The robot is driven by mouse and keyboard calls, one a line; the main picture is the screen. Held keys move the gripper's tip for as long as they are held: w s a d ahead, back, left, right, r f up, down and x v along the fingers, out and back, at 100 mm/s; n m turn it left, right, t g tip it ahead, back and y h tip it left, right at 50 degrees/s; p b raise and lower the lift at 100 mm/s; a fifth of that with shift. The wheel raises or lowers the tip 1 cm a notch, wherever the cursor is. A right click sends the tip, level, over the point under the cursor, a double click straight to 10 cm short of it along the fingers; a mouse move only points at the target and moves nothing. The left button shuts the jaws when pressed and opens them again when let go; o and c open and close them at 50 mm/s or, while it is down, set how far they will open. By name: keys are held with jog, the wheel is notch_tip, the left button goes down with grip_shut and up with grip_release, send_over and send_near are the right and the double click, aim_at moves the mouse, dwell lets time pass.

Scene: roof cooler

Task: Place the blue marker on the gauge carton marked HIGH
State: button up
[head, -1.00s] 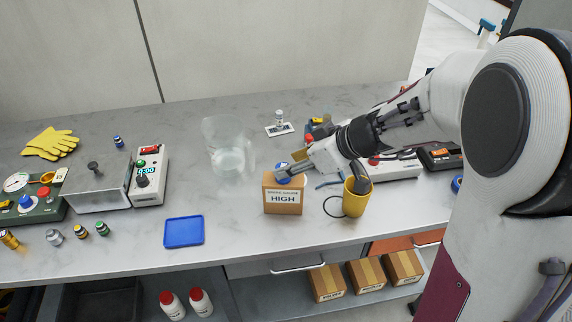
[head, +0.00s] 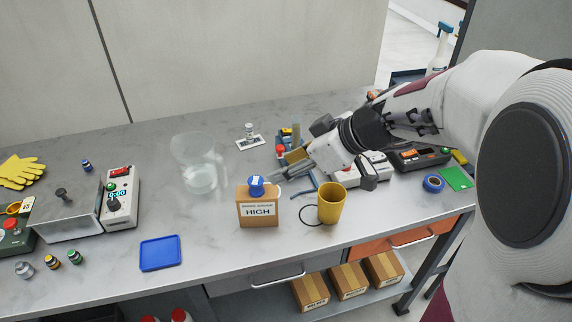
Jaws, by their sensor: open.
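The blue marker (head: 257,186) stands on top of the small brown carton (head: 258,213), whose front label reads HIGH. The marker is a round blue piece with a pale patch on it, and it rests on the carton's top face. My gripper (head: 279,176) is open and empty, to the right of and behind the marker, apart from it. Its fingers point left toward the carton.
A clear jug (head: 199,165) stands behind left. Small coloured items crowd behind my gripper.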

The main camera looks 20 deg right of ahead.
jog(key=shift+s, duration=0.1)
dwell(0.3)
jog(key=s+d+r+m+h, duration=0.1)
jog(key=s+m+h, duration=0.5)
jog(key=s, duration=1.6)
jog(key=shift+s+d+r+m+g, duration=0.25)
jog(key=shift+r+m+g, duration=0.15)
jog(key=shift+m, duration=1.1)
